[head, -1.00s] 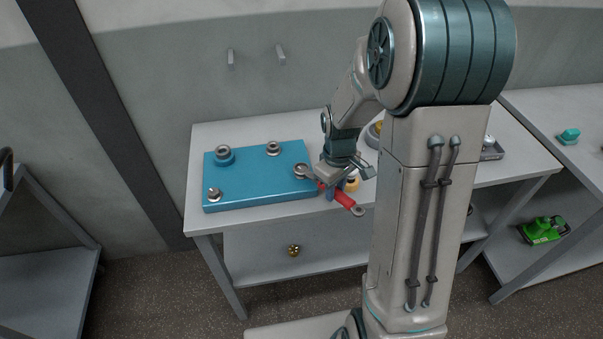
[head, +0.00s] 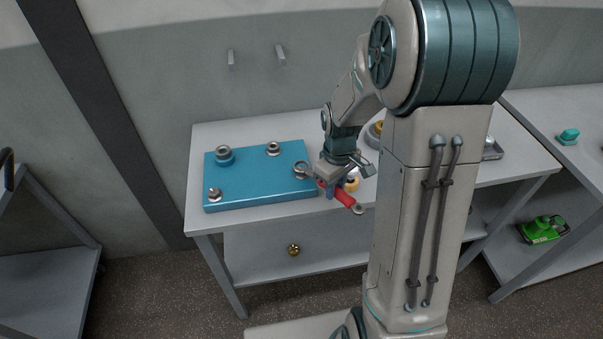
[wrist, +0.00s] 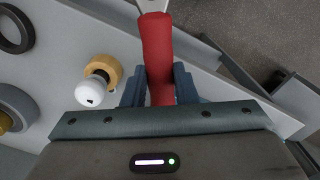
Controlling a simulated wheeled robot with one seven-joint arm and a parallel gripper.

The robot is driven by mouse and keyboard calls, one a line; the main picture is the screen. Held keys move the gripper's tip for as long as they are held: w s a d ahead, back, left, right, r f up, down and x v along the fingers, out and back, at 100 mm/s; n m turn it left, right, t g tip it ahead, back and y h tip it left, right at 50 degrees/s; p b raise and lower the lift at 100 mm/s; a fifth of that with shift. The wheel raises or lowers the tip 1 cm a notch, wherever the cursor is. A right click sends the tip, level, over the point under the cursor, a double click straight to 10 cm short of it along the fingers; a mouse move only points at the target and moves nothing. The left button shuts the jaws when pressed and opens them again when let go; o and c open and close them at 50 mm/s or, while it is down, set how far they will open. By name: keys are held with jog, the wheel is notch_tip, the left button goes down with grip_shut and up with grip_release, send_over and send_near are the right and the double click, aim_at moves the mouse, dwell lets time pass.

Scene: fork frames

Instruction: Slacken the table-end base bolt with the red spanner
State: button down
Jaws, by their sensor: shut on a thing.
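A blue base plate (head: 245,183) lies at the left end of the table and bears several bolts with grey heads, such as the back-left one (head: 223,154), the back one (head: 273,149) and the front-left one (head: 215,194). My gripper (head: 328,188) is shut on the red spanner (head: 344,196) just right of the plate. The spanner's grey head reaches the plate's right edge; I cannot tell whether it sits around a bolt there. In the wrist view the red handle (wrist: 158,50) stands between my gripper's blue fingers (wrist: 159,88); the spanner's head is out of that view.
A white knob with a tan collar (wrist: 98,82) stands on the table close beside my gripper. Grey rings (wrist: 14,32) lie further off. A brass item (head: 293,250) sits on the lower shelf. A green tool (head: 543,229) is on the right-hand bench's shelf.

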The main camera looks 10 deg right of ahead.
jog(key=shift+r, duration=0.35)
jog(key=shift+r+p, duration=1.15)
jog(key=shift+r, duration=0.35)
jog(key=shift+r+p, duration=1.5)
jog(key=shift+r, duration=0.4)
jog(key=shift+s+d+r+p, duration=0.3)
jog(key=shift+s+d+r, duration=0.2)
jog(key=shift+s, duration=0.2)
jog(key=shift+s+d+r+p, duration=0.35)
jog(key=shift+s+d+r, duration=0.1)
jog(key=shift+s, duration=0.3)
jog(key=shift+s+d+r+p, duration=0.3)
jog(key=shift+s+d+r, duration=0.15)
jog(key=shift+s, duration=0.25)
jog(key=shift+w+a, duration=0.1)
